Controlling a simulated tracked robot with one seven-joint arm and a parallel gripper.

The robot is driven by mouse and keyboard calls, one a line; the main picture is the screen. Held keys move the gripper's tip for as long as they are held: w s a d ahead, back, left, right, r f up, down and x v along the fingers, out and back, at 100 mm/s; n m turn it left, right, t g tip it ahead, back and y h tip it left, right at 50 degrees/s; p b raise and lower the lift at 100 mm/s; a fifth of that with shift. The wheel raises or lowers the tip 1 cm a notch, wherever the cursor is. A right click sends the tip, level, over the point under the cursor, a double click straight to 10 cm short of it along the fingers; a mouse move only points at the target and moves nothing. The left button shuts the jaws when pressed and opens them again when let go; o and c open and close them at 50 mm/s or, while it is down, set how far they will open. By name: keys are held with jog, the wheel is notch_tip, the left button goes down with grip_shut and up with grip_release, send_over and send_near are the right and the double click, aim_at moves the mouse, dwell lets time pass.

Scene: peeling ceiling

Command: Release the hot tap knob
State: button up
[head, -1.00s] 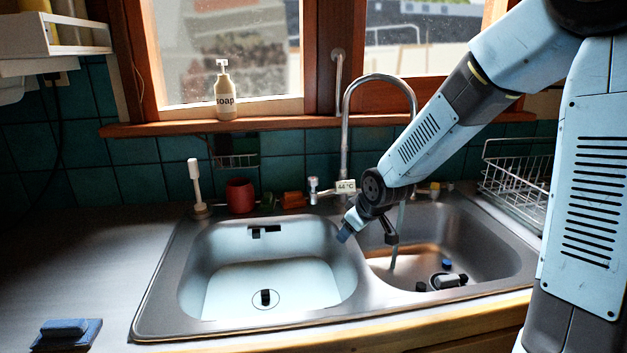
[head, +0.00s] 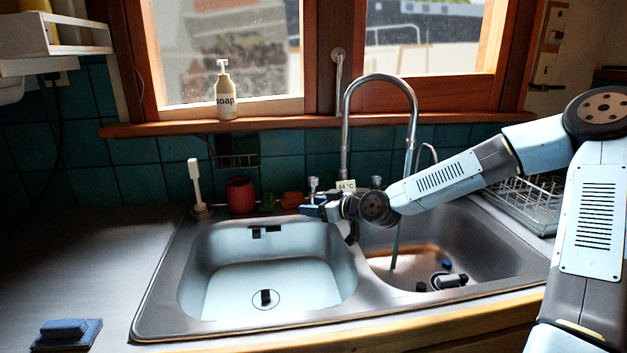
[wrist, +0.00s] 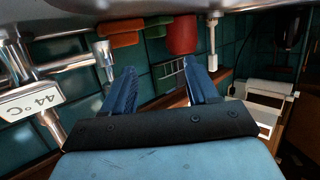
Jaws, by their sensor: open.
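The tall chrome tap (head: 345,120) stands behind the two-basin sink, with a thin stream falling into the right basin. Its display (head: 346,186) reads 44 °C. A chrome knob (head: 313,184) stands left of the display, and another knob (head: 376,182) lies to its right. Neither is marked hot in these views. My gripper (head: 308,206) is open in front of the left knob, pointing left. In the wrist view, which is upside down, the blue fingers (wrist: 160,86) are apart with nothing gripped between them. The left knob (wrist: 106,58) appears just outside the left finger.
A red cup (head: 240,195), a brush (head: 196,185) and green and orange sponges (head: 291,200) stand along the back edge. A soap bottle (head: 226,95) is on the sill. A dish rack (head: 525,200) is at right. The left counter is mostly clear.

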aim_at(317, 180)
jog(key=w+d+r+m+t+y, duration=0.1)
jog(key=w+d+r+t, duration=0.2)
jog(key=d, duration=0.6)
jog(key=shift+t, duration=0.3)
jog(key=x, duration=1.3)
jog(key=shift+s+a+r, duration=0.25)
jog(key=shift+s+r, duration=0.05)
jog(key=shift+s, duration=0.05)
jog(key=c, duration=0.9)
